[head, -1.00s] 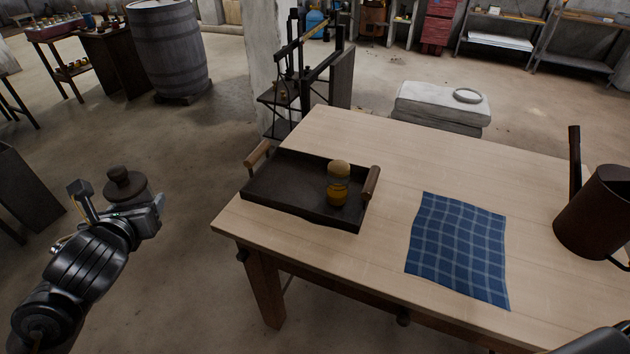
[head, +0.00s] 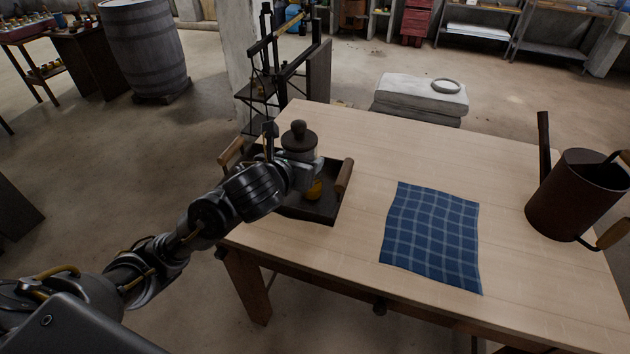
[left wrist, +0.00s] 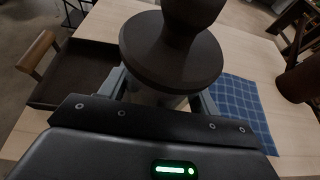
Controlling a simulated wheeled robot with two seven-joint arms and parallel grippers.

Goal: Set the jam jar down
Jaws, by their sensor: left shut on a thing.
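The jam jar (head: 299,143) has a round dark brown lid with a knob and a pale body. My left gripper (head: 303,164) is shut on it and holds it upright over the dark tray (head: 318,216). In the left wrist view the jar's lid (left wrist: 172,52) fills the upper middle, between the fingers, and hides most of its body. I cannot tell how high its base is. My right gripper is not in view.
The tray has wooden handles (head: 343,176) and sits at the left end of the wooden table (head: 370,150). A blue checked cloth (head: 432,238) lies right of it. A brown watering can (head: 570,205) stands at the right. The table between tray and cloth is clear.

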